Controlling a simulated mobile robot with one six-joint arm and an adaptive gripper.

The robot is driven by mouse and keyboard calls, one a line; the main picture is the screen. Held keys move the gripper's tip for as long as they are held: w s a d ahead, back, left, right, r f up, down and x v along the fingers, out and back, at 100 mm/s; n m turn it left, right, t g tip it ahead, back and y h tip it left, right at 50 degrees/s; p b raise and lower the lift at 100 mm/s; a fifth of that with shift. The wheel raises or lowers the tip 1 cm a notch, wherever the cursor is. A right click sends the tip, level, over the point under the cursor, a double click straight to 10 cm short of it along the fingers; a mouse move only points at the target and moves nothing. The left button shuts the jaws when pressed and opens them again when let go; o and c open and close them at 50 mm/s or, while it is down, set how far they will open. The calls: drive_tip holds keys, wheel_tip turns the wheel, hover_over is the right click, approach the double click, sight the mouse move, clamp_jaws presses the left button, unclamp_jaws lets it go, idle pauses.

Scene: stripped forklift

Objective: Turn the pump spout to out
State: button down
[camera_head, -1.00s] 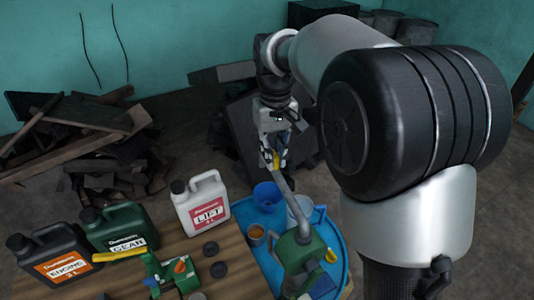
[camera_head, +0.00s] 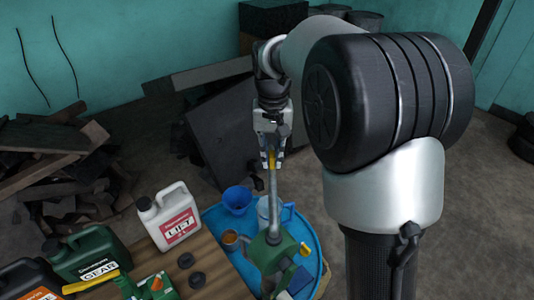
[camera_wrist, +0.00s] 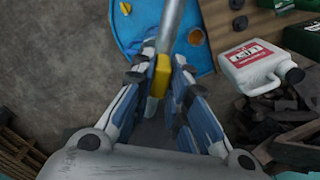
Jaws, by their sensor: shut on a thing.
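The green pump (camera_head: 268,252) stands on the blue drum lid. Its grey spout tube (camera_head: 273,200) rises from it toward the back and ends in a yellow tip (camera_head: 271,160). My gripper (camera_head: 270,158) is shut on that yellow tip. In the wrist view, the yellow tip (camera_wrist: 161,75) sits between the two fingers of my gripper (camera_wrist: 163,78), and the grey tube (camera_wrist: 172,25) runs on to the top edge. The pump body is not visible in the wrist view.
The blue lid (camera_head: 225,212) also holds a blue funnel (camera_head: 237,199), a pale blue jug (camera_head: 282,212) and a small cup of orange liquid (camera_head: 230,239). A wooden table (camera_head: 206,268) at left bears a white LIFT can (camera_head: 168,216) and green GEAR can (camera_head: 85,262). Scrap lies behind.

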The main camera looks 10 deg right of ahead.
drive_tip(key=shift+d, duration=0.1)
drive_tip(key=c, duration=1.6)
unclamp_jaws()
drive_tip(key=shift+d, duration=0.15)
drive_tip(key=shift+o, duration=0.2)
wheel_tip(320, 180, up, 12)
